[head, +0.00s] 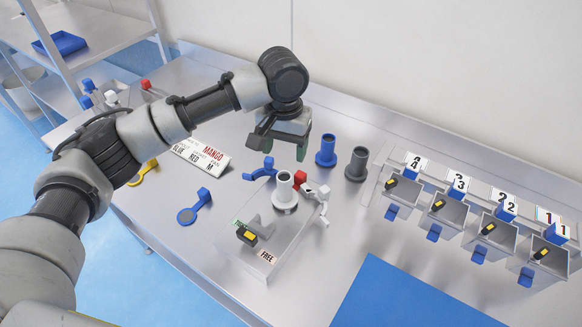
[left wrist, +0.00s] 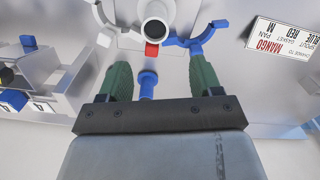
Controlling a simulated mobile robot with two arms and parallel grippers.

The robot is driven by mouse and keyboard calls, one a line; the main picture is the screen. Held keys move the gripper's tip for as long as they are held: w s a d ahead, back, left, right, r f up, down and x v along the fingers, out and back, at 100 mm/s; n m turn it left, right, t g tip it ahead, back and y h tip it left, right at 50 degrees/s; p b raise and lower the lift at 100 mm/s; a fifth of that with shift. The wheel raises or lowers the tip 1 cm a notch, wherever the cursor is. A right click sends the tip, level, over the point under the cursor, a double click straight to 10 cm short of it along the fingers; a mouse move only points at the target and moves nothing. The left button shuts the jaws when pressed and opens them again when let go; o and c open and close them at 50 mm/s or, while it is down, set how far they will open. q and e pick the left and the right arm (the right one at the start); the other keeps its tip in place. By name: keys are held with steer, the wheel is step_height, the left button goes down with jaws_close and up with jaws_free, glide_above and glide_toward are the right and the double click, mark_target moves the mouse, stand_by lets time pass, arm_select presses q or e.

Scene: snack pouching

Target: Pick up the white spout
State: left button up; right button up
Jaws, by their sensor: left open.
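The white spout (head: 285,190) is a pale upright tube with a dark opening and a wide base. It stands on the metal block marked FREE (head: 267,256). It also shows at the top of the left wrist view (left wrist: 157,22). My left gripper (head: 285,153) is open above the table, behind the spout and apart from it. Its green fingers (left wrist: 158,64) also show in the left wrist view. A blue piece (left wrist: 148,85) appears between them there; I cannot tell its depth. A red block (head: 299,178) is beside the spout. My right gripper is not in view.
Open blue (head: 262,172) and white (head: 322,196) clamp arms flank the spout. Blue (head: 326,151) and dark grey (head: 356,164) spouts stand behind to the right. A MANGO sign (head: 205,155) stands left. Numbered stations line the right; a blue mat (head: 405,300) lies in front.

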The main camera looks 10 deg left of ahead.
mark_target(285, 176)
arm_select(q)
steer(key=f, duration=0.1)
steer(key=s+f, duration=0.1)
steer(key=f, duration=0.1)
steer(key=shift+s+f+p, duration=0.25)
steer(key=shift+f+p, duration=0.05)
steer(key=shift+p, duration=0.1)
steer(key=f, duration=0.2)
steer(key=f+p, duration=0.1)
steer(key=f, duration=0.2)
steer(key=shift+s+d+p, duration=0.1)
steer(key=shift+s+p, duration=0.1)
steer(key=shift+p, duration=0.1)
steer(key=shift+f, duration=0.5)
steer(key=shift+w, duration=0.1)
steer(key=c, duration=1.1)
steer(key=shift+o, duration=0.2)
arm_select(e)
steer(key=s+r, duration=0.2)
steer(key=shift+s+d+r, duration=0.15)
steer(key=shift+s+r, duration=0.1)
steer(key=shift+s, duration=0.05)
